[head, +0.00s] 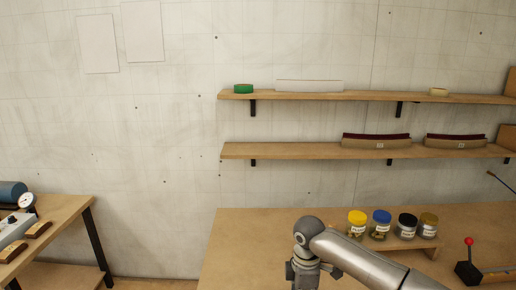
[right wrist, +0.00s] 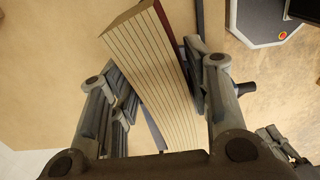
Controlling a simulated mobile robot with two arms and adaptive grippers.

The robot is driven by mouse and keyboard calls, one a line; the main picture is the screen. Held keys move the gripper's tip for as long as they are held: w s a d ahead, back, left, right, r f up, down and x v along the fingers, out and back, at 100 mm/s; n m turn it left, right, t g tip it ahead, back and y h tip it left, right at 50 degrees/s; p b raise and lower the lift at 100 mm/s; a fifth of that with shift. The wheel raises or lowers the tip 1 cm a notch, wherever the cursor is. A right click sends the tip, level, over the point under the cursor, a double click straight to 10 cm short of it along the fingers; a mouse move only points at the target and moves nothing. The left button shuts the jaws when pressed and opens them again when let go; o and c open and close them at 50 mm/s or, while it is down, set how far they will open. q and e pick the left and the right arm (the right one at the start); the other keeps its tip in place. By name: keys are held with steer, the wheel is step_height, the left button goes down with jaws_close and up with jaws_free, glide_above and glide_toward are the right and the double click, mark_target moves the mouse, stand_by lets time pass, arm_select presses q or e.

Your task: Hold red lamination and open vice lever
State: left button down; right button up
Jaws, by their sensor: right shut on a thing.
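In the right wrist view, my right gripper (right wrist: 160,85) has its fingers on either side of a striped laminated block (right wrist: 150,60) and is shut on it. The block has pale wood layers with thin dark lines and a dark red strip (right wrist: 164,14) along one edge. It slants from the upper left toward the palm, which hides its near end. A lever with a red knob (head: 468,241) stands on a black base at the lower right of the head view. I cannot tell whether it is the vice lever.
Jars with coloured lids (head: 381,224) stand on a small riser on the workbench (head: 245,240). A side table (head: 60,215) is at left. Grey jointed parts (right wrist: 280,142) show at the right wrist view's lower right.

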steer(key=shift+w+r+p, duration=0.15)
steer(key=shift+r+p, duration=0.35)
steer(key=shift+r, duration=0.25)
steer(key=shift+w+r+p, duration=0.15)
steer(key=shift+r+p, duration=0.3)
steer(key=shift+r, duration=0.45)
jaws_close()
steer(key=shift+r+p, duration=0.5)
steer(key=shift+p, duration=0.45)
steer(key=shift+s+a+r+p, duration=0.1)
steer(key=shift+r+p, duration=0.3)
steer(key=shift+f, duration=0.1)
